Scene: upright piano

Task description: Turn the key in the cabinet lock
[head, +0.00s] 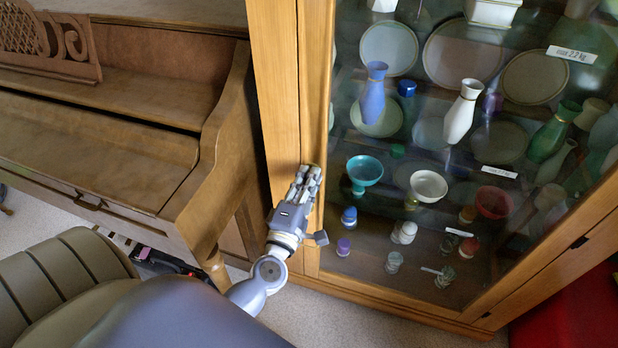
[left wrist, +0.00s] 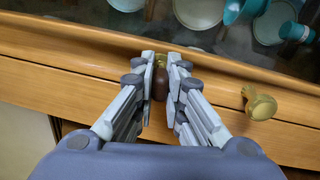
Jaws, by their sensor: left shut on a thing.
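The wooden cabinet (head: 284,95) with a glass front stands right of the piano. My left gripper (head: 310,172) is at the cabinet's front frame, beside the glass. In the left wrist view, the left gripper (left wrist: 167,66) is shut on a small dark brown key (left wrist: 160,84), which lies between the finger pads. A bit of brass-coloured metal at the lock (left wrist: 161,61) shows just beyond the fingertips. The fingers hide most of the lock and part of the key, so I cannot tell how far the key is turned. My right gripper is not in view.
A brass knob (left wrist: 260,104) sticks out of the frame beside the fingers. Behind the glass are vases, bowls and plates, such as a white vase (head: 462,112). An upright piano (head: 110,130) stands close on the left, with a padded seat (head: 75,275) in front.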

